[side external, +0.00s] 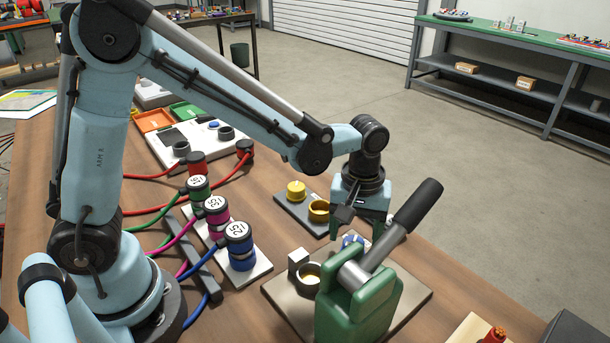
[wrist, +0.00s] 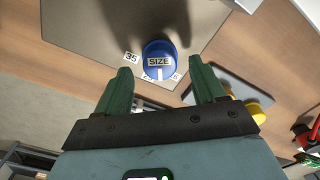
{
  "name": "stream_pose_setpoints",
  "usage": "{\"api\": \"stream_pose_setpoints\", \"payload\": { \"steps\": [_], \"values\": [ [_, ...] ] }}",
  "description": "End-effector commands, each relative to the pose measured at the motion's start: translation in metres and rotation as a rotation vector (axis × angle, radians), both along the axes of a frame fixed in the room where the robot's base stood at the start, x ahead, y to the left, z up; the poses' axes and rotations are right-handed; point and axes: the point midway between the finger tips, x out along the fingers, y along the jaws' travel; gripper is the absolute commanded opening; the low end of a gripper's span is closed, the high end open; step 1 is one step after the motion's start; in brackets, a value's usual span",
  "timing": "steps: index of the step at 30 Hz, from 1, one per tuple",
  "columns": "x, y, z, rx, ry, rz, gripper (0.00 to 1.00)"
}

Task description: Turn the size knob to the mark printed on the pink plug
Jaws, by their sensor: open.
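The blue size knob (wrist: 158,52) is labelled SIZE and sits on a grey plate. Its white pointer line faces the lower middle label in the wrist view, which is partly hidden. A "35" label is at its left and another, perhaps "16", at lower right. In the side view the knob (side external: 352,240) is partly hidden behind the green lever press. My gripper (side external: 363,218) is open and empty just above the knob; in the wrist view its green fingers (wrist: 163,72) are either side of it, apart from it. The pink plug (side external: 216,216) stands upright in the rack; its top print looks like 35.
The green press (side external: 360,305) with its black-handled lever (side external: 417,205) rises close beside my gripper. A green plug (side external: 198,190) and a blue plug (side external: 240,245) flank the pink one. Yellow parts (side external: 297,190) sit on a dark plate behind the knob.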

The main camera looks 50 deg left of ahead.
Motion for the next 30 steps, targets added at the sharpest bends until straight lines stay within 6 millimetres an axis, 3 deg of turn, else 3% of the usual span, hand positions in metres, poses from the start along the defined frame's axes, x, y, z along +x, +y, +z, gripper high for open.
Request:
{"api": "stream_pose_setpoints", "payload": {
  "steps": [6, 17, 27, 30],
  "values": [
    [0.0, 0.0, -0.019, 0.0, 0.0, 0.0, 0.69],
    [0.0, 0.0, -0.022, 0.0, 0.0, 0.0, 0.69],
    [0.0, 0.0, -0.022, 0.0, 0.0, 0.0, 0.17],
    [0.0, 0.0, -0.022, 0.0, 0.0, -0.001, 0.13]
  ]
}}
